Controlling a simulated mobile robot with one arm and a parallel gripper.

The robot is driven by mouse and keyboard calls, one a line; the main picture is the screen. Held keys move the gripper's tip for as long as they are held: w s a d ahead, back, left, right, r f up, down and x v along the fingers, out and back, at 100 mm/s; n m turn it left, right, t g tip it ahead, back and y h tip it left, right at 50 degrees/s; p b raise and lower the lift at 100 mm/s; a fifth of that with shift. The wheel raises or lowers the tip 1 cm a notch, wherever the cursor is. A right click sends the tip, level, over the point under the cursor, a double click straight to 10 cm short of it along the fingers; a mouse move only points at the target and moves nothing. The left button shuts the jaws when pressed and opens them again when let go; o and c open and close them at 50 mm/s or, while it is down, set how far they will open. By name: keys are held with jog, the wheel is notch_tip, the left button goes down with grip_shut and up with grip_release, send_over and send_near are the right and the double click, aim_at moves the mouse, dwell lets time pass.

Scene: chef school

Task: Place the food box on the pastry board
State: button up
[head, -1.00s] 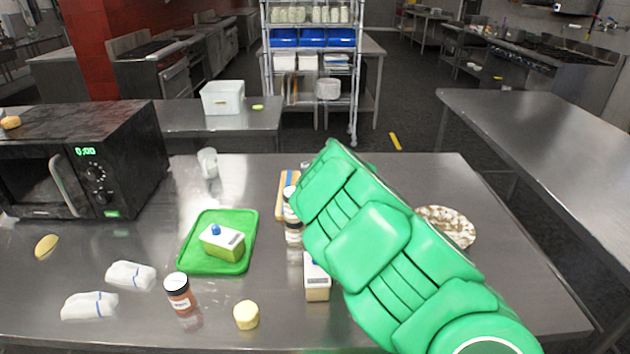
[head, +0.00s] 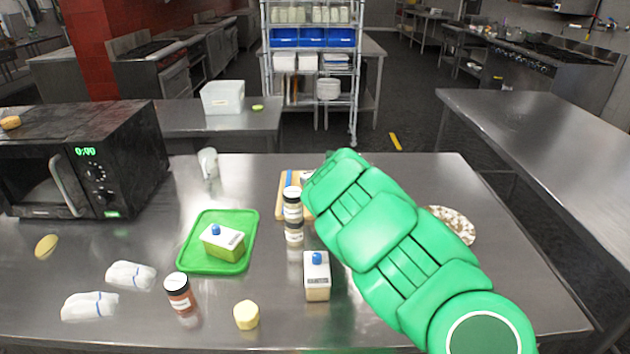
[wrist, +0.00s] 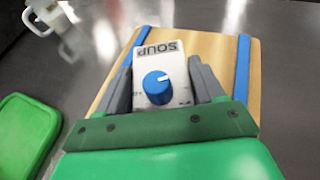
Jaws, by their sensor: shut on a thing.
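My gripper (wrist: 166,58) is shut on a food box (wrist: 160,93), a white carton marked SOUP with a blue round cap. One grey finger presses each side of it. The pastry board (wrist: 211,48), pale wood with blue bands, lies under the box in the wrist view. I cannot tell whether the box touches it. In the head view the board (head: 284,207) is partly hidden behind my green arm and the bottles. A small part of the held box shows beside my arm, and the fingers are hidden there.
Stacked spice jars (head: 293,208) stand right in front of the board. Another capped box (head: 317,281) stands nearer. A green tray (head: 197,262) holds a similar box. A mug (head: 208,163) stands behind left, and a patterned plate (head: 458,225) lies right.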

jog(key=o, duration=1.4)
jog(key=shift+f, duration=0.1)
jog(key=shift+v, duration=6.05)
jog(key=shift+w, duration=0.1)
